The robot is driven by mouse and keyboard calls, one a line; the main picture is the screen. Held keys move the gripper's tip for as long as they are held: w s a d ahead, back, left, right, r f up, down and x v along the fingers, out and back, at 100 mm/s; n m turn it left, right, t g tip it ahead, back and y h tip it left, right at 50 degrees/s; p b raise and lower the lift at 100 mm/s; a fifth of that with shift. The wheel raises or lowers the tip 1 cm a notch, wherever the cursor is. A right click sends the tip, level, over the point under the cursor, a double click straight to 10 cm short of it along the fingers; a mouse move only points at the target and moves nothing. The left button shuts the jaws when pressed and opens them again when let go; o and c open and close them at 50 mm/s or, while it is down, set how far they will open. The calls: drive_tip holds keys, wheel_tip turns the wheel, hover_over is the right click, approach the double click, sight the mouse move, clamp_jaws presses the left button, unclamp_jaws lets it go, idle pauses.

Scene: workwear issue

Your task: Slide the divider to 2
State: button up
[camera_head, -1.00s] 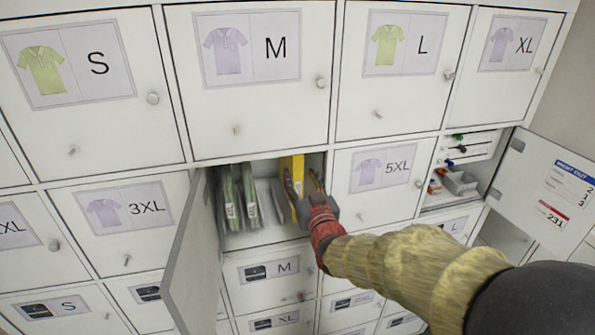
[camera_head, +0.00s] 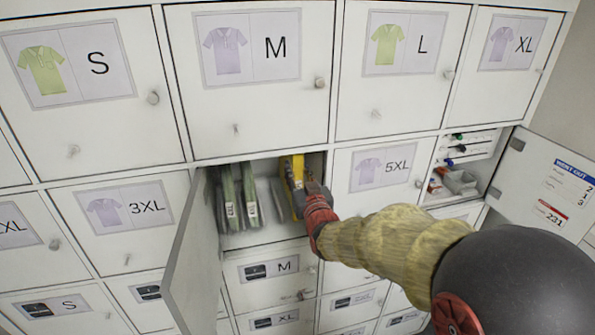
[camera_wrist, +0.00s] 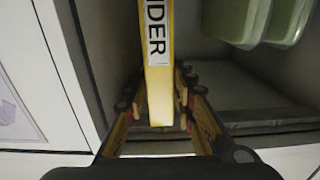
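The yellow divider (camera_head: 292,170) stands upright in the open compartment in the middle of the locker wall. In the wrist view the divider (camera_wrist: 159,80) has a white label ending in "IDER". My gripper (camera_head: 297,190) reaches into the compartment with its fingers on either side of the divider's front edge. In the wrist view my gripper (camera_wrist: 162,108) has its pads close against both faces and looks shut on it. Green packs (camera_head: 240,195) stand to the left of the divider in the head view. The number marks of the positions are not visible.
The compartment's open door (camera_head: 195,255) sticks out on the left. The 5XL door (camera_head: 383,183) is shut just to the right. Farther right, an open compartment (camera_head: 462,182) holds small items, with its door (camera_head: 540,195) swung out. Grey floor is bare beside the divider.

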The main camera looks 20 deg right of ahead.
clamp_jaws()
idle(0.3)
drive_tip(key=shift+a, duration=0.1)
